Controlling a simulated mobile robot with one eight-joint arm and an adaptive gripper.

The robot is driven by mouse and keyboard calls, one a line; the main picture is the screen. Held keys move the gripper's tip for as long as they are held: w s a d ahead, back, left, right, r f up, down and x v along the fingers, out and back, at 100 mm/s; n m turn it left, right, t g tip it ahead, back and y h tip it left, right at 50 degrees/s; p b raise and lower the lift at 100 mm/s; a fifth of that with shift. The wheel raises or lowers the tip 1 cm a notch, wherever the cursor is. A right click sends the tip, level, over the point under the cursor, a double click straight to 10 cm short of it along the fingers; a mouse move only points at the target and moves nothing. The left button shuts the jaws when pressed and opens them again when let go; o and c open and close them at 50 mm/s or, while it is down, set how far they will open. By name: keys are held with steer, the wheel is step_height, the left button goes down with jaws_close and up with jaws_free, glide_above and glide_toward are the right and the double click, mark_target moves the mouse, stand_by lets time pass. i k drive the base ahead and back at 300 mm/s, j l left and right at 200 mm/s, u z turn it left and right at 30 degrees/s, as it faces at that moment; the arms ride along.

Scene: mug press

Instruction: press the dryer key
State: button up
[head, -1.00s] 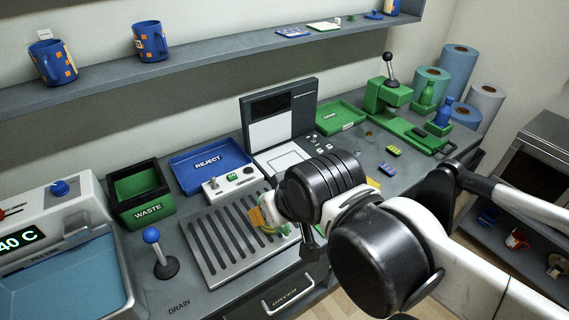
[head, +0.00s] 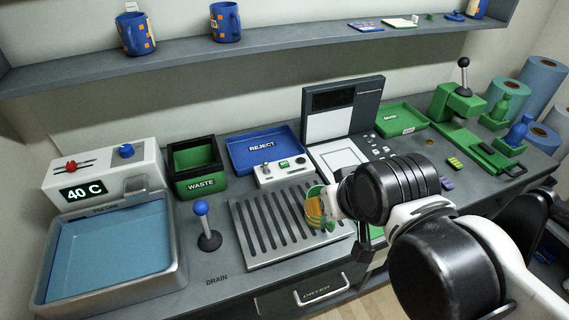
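A drawer labelled DRYER (head: 318,291) is in the counter front, below the slatted drain rack (head: 262,232). A small white control box (head: 284,171) with a knob, a small green display and small buttons stands behind the rack. I cannot tell which button is the dryer key. My gripper (head: 350,228) is over the right end of the rack, in front of and to the right of the box. A green, orange and white patterned thing (head: 319,209), perhaps a mug, shows at its left side. My wrist hides most of the fingers, so their grip is unclear.
A water basin (head: 112,262) reading 40 C and a blue-knobbed lever (head: 206,228) are at the left. A waste bin (head: 195,165), reject tray (head: 264,150) and upright screen (head: 341,108) line the back. A green press (head: 462,110) is at the right.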

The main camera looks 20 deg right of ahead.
mark_target(283, 165)
steer(key=i+j+z, duration=0.15)
steer(key=j+z, duration=0.15)
steer(key=z, duration=0.2)
steer(key=j+z, duration=0.3)
steer(key=z, duration=0.15)
steer(key=i+j+z, duration=0.1)
steer(key=j+z, duration=0.4)
steer(key=l, duration=0.1)
